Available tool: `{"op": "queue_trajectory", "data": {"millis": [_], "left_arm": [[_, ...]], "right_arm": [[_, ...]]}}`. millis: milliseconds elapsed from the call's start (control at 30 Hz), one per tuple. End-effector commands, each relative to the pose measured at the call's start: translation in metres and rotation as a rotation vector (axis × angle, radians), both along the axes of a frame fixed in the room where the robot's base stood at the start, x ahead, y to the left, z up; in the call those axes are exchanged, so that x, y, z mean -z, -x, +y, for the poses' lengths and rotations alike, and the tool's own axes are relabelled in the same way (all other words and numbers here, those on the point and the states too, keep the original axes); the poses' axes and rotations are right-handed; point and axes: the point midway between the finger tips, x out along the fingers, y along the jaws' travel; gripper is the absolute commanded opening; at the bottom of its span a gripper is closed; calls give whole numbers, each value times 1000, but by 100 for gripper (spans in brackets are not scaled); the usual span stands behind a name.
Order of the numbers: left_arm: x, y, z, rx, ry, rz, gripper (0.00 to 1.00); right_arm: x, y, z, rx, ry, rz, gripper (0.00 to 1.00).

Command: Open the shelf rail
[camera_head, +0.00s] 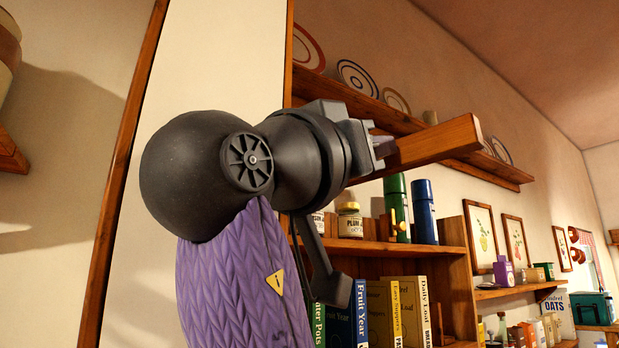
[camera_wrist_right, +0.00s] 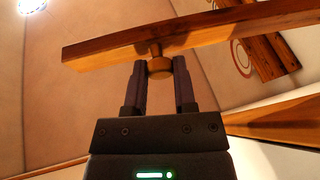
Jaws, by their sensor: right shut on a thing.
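The shelf rail (camera_head: 437,143) is a wooden bar that sticks out in front of the plate shelf in the head view. In the right wrist view the rail (camera_wrist_right: 200,38) runs across the top, with a round wooden knob (camera_wrist_right: 159,68) on its near side. My right gripper (camera_head: 382,147) is at the rail in the head view and hides part of it. In the right wrist view its two fingers (camera_wrist_right: 160,75) are on either side of the knob, shut on it. My left gripper is not in view.
The plate shelf (camera_head: 487,169) with several plates is behind the rail. Below is a bookcase (camera_head: 457,262) with books, jars and two flasks (camera_head: 425,212). A pale upright panel (camera_head: 215,60) stands behind my right arm. Framed pictures (camera_head: 482,236) hang farther right.

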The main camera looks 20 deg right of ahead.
Motion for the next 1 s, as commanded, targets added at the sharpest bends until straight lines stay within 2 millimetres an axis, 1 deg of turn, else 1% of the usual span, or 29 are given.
{"op": "queue_trajectory", "data": {"millis": [267, 300, 367, 400, 467, 700, 767, 867, 1000], "left_arm": [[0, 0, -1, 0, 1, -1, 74], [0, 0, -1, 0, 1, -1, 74], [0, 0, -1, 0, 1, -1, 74], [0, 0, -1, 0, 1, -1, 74], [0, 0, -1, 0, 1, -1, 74], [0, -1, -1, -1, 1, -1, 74], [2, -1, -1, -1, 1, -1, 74], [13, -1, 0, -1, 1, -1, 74], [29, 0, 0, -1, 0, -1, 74]], "right_arm": [[-1, 0, 1, -3, 5, -1, 0], [-1, 0, 1, -3, 5, -1, 36], [-1, 0, 1, -2, 5, -2, 48], [-1, 0, 1, -2, 4, -1, 57], [-1, 0, 1, -2, 4, -1, 69], [0, 0, 0, -2, 2, 0, 69], [2, 1, 3, -2, 2, 0, 69], [11, 8, 17, -5, 4, -1, 69], [27, 25, 48, -6, 4, -1, 69]]}}
